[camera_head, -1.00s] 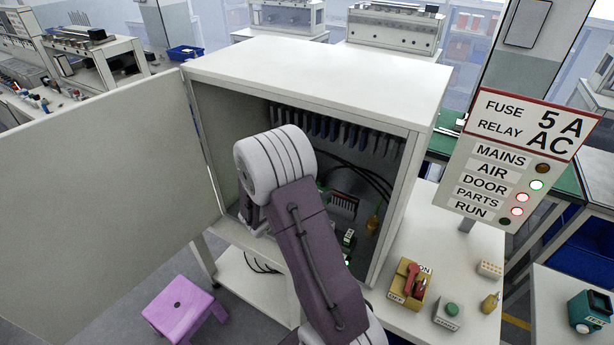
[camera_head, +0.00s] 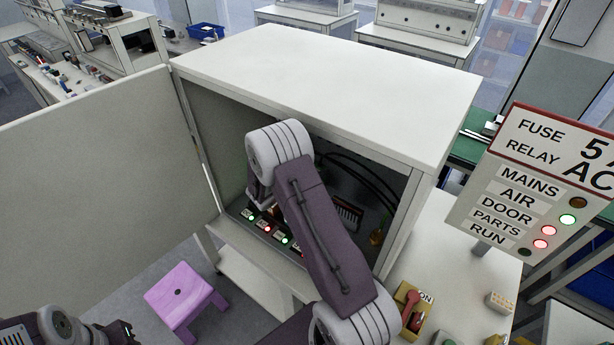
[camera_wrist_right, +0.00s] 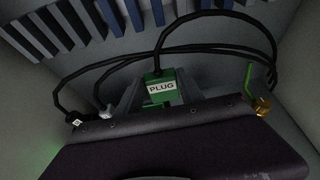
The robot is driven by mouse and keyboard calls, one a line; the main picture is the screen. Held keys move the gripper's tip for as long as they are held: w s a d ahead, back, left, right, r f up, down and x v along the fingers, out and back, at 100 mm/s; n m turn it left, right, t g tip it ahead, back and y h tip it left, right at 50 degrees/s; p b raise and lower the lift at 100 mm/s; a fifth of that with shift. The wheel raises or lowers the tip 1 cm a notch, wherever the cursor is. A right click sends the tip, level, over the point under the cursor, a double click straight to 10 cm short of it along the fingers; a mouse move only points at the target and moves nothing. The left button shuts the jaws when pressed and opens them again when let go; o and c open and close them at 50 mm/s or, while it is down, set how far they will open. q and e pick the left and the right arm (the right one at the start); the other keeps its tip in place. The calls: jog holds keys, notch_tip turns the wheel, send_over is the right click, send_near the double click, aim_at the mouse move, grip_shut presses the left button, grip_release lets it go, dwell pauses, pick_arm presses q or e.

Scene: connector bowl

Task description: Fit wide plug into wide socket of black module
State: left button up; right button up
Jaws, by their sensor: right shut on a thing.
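A green plug (camera_wrist_right: 162,88) with a white PLUG label sits between the fingers of my right gripper (camera_wrist_right: 160,99) in the right wrist view. The gripper is shut on it, and a black cable loops up from its top. In the head view my right gripper (camera_head: 262,192) is inside the open cabinet, mostly hidden by my arm. Dark units with green and red lights (camera_head: 268,228) line the cabinet's front floor, below the gripper. I cannot make out which is the black module, nor its wide socket.
The cabinet (camera_head: 320,85) has a wide door (camera_head: 95,185) open to the left. Other black cables and a brass-coloured piece (camera_wrist_right: 262,106) are near the plug. A purple stool (camera_head: 185,295) stands below, and a sign (camera_head: 540,180) stands at right.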

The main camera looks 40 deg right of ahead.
jog(key=w+f, duration=0.1)
jog(key=f, duration=0.1)
jog(key=w+f+p, duration=0.1)
jog(key=w+f, duration=0.2)
jog(key=shift+w+a+f, duration=0.15)
jog(key=shift+a+f, duration=0.15)
jog(key=shift+f, duration=0.1)
jog(key=shift+w+f, duration=0.1)
jog(key=shift+f, duration=0.35)
jog(key=o, duration=1.3)
jog(key=shift+c, duration=0.2)
jog(key=shift+o, duration=0.6)
jog(key=shift+d, duration=0.1)
